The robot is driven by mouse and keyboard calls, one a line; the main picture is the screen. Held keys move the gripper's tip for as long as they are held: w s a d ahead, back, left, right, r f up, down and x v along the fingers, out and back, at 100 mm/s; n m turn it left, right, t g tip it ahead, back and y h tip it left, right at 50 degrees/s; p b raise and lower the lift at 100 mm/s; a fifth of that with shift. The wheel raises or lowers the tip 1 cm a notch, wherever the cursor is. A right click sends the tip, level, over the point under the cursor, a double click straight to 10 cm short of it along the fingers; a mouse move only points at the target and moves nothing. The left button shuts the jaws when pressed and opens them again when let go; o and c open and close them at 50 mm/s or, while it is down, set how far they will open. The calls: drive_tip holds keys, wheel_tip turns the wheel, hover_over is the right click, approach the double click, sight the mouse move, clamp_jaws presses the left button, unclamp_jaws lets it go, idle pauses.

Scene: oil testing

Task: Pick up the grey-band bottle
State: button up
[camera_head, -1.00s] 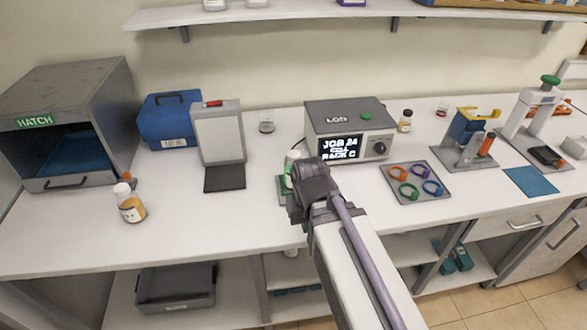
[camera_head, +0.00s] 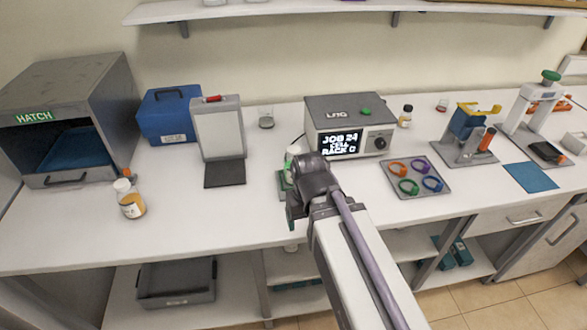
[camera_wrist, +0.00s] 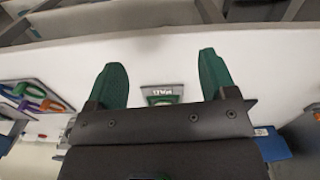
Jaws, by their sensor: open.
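No grey band can be made out on any bottle. A bottle with a white cap and amber contents (camera_head: 131,199) stands upright at the front left of the bench. A small dark-capped bottle (camera_head: 405,117) stands right of the instrument box. A white-and-green item (camera_head: 291,158) shows behind my wrist, partly hidden by it. My gripper, with green fingers, is open in the wrist view (camera_wrist: 161,70), with nothing between the fingers. It points toward the white bench and a small labelled plate (camera_wrist: 162,94). In the head view my arm hides most of the gripper.
The instrument box (camera_head: 350,128) stands behind my wrist. A tray of coloured rings (camera_head: 416,191) lies to the right. A framed board (camera_head: 218,130), blue case (camera_head: 168,117) and hatch box (camera_head: 62,95) stand left.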

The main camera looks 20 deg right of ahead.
wheel_tip(320, 180, up, 4)
drive_tip(key=w+f+p, duration=0.1)
drive_tip(key=w+p, duration=0.1)
drive_tip(key=p, duration=0.1)
drive_tip(key=n+y+p, duration=0.1)
drive_tip(key=n+p, duration=0.6)
drive_tip(key=n, duration=1.2)
approach(294, 149)
drive_tip(key=f+b, duration=0.7)
drive_tip(key=a+f+b, duration=0.1)
drive_tip(key=f+b, duration=0.2)
drive_tip(key=f, duration=0.1)
drive_tip(key=shift+b, duration=0.4)
drive_tip(key=shift+r, duration=0.25)
clamp_jaws()
